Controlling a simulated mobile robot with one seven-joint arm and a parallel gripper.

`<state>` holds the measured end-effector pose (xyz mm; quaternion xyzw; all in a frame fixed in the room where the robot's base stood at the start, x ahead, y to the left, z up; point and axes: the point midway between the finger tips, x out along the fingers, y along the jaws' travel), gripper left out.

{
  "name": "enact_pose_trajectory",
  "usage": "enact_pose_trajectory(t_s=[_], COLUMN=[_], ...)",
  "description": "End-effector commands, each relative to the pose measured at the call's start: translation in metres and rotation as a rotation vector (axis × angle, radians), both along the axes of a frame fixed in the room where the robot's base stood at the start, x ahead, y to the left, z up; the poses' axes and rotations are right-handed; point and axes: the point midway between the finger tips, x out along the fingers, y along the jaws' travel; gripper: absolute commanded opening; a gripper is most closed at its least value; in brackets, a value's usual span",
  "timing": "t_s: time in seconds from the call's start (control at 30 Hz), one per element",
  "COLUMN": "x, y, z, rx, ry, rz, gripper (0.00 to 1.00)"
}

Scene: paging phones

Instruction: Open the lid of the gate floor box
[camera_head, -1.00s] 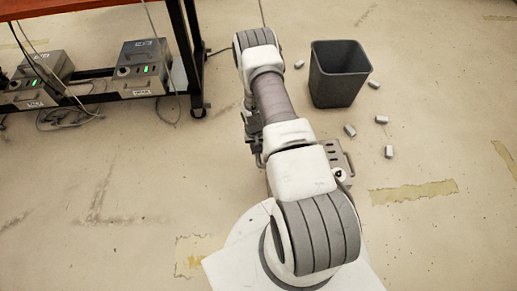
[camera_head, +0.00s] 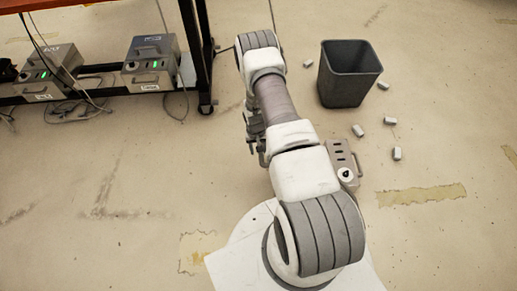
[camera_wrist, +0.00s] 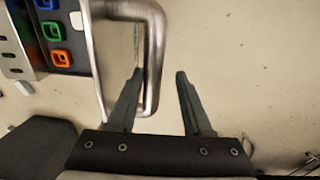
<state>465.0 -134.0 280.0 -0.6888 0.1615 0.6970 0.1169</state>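A grey metal box (camera_head: 343,160) stands on the floor beside my arm in the head view, partly hidden by it; I cannot read a label on it. In the wrist view, a box's button panel (camera_wrist: 55,32) with blue, green and orange buttons is at the upper left. A bent metal handle (camera_wrist: 154,50) extends from it. My gripper (camera_wrist: 158,73) is open. Its fingers lie on either side of the handle's right-hand bar in the picture; whether they touch it or differ in depth I cannot tell. The lid's state is not clear.
Two similar boxes with green lights, a left one (camera_head: 48,70) and a right one (camera_head: 152,62), sit on a low rack with cables. A dark bin (camera_head: 349,80) stands on the floor, with several small grey blocks (camera_head: 397,153) nearby. The floor at lower left is clear.

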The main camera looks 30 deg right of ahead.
Motion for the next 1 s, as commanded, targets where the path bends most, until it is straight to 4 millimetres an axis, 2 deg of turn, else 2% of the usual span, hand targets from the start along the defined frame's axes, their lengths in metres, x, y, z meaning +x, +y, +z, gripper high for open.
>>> enact_pose_trajectory(t_s=[0.03,0.1,0.37,0.47,0.57,1.0], x=[0.001,0.001,0.001,0.002,0.003,0.005], y=[0.004,0.004,0.003,0.003,0.004,0.009], z=[-0.001,-0.001,0.002,0.010,0.027,0.133], rx=[0.006,0.006,0.004,0.004,0.003,0.002], ry=[-0.002,-0.002,-0.001,-0.001,-0.002,-0.003], rz=[0.001,0.001,0.001,0.001,0.001,0.001], gripper=[0.47,0.57,0.57,0.57,0.57,0.57])
